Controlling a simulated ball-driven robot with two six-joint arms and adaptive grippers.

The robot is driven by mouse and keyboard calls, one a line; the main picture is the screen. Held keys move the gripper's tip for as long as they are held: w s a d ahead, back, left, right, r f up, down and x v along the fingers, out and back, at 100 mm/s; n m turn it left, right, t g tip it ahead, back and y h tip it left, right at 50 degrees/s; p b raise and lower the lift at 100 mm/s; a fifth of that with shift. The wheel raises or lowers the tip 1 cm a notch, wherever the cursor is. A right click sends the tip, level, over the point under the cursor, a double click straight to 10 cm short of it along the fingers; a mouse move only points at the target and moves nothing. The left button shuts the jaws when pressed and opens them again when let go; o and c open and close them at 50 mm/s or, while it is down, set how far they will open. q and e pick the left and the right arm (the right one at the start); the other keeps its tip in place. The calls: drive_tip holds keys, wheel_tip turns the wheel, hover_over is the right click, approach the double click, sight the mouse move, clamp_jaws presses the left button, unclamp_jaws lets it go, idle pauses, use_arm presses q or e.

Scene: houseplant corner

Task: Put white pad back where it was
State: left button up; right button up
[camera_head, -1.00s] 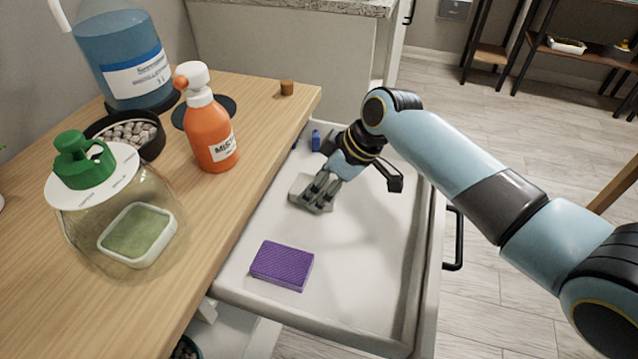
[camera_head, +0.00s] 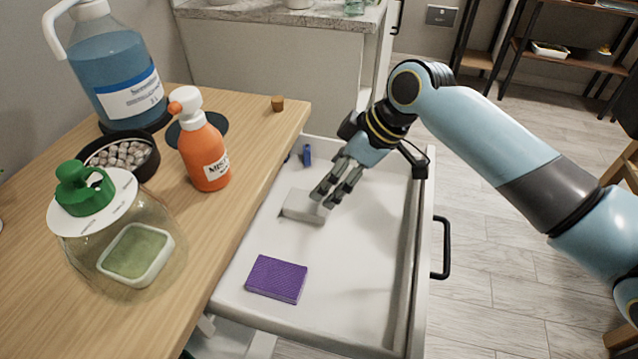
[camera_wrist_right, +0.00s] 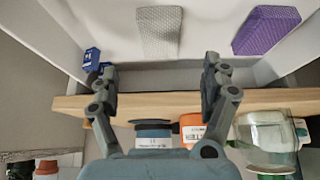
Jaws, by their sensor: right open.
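The white pad (camera_head: 303,206), a pale flat block, lies in the open white drawer (camera_head: 350,285). It also shows in the right wrist view (camera_wrist_right: 160,30), at the top middle, beyond the fingertips. My right gripper (camera_head: 325,197) is over the pad's right part in the head view, and its fingers hide some of it. In the wrist view (camera_wrist_right: 160,72) the two fingers are spread wide with nothing between them. My left gripper is not in view.
A purple pad (camera_head: 277,279) lies nearer in the drawer. A small blue item (camera_head: 307,155) is at its far end. The drawer's right side is clear.

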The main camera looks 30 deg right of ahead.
drive_tip(key=v, duration=0.3)
idle(0.6)
